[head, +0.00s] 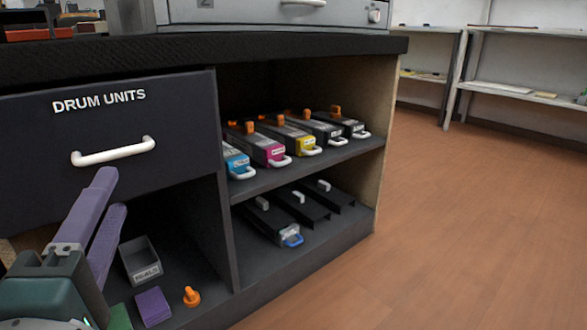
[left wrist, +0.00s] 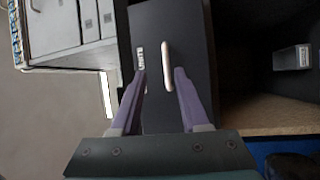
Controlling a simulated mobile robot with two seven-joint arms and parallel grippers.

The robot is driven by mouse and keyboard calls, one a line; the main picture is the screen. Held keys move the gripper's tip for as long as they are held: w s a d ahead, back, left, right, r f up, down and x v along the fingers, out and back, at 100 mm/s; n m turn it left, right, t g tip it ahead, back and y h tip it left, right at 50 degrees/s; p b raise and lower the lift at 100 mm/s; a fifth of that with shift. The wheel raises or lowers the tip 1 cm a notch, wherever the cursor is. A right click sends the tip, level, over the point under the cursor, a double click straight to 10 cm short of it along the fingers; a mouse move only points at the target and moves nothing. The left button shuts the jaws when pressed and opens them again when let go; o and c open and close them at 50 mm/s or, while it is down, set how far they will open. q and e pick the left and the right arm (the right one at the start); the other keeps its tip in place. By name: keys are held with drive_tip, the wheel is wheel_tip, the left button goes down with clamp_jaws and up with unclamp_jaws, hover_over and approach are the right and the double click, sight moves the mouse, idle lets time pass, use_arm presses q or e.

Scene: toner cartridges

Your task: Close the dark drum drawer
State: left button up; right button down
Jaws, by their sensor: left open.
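The dark drum drawer (head: 50,135) is at the left of the head view, under the counter top, with the white label "DRUM UNITS" and a white bar handle (head: 113,151). How far its front stands out from the cabinet is hard to tell. My left gripper (head: 112,190) is open, its purple fingers pointing at the drawer front just below the handle in the head view. In the left wrist view, the drawer front (left wrist: 185,30) is straight ahead and the handle (left wrist: 166,62) appears between the open fingertips (left wrist: 160,72). Contact is not clear. My right gripper is not in view.
Right of the drawer, open shelves hold colored toner cartridges (head: 267,149) above and dark units (head: 275,220) below. Under the drawer are a small grey bin (head: 140,260), a purple block (head: 153,306) and an orange piece (head: 191,296). Wooden floor (head: 470,220) is clear at right.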

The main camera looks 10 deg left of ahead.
sight(114, 157)
use_arm(q)
drive_tip(key=shift+n+g+y, duration=0.4)
drive_tip(key=shift+n+y, duration=0.3)
drive_tip(key=shift+n, duration=0.1)
drive_tip(key=b+x, duration=0.1)
drive_tip(key=x, duration=0.2)
drive_tip(key=a+x, duration=0.1)
drive_tip(key=x, duration=0.2)
drive_tip(key=b+x, duration=0.1)
drive_tip(key=x, duration=0.3)
drive_tip(key=shift+s+a+f+b, duration=0.25)
drive_tip(key=shift+s+a+b, duration=0.05)
drive_tip(key=shift+a, duration=0.1)
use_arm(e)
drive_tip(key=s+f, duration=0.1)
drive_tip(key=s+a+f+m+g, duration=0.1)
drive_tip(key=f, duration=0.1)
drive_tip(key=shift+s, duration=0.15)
use_arm(q)
clamp_jaws()
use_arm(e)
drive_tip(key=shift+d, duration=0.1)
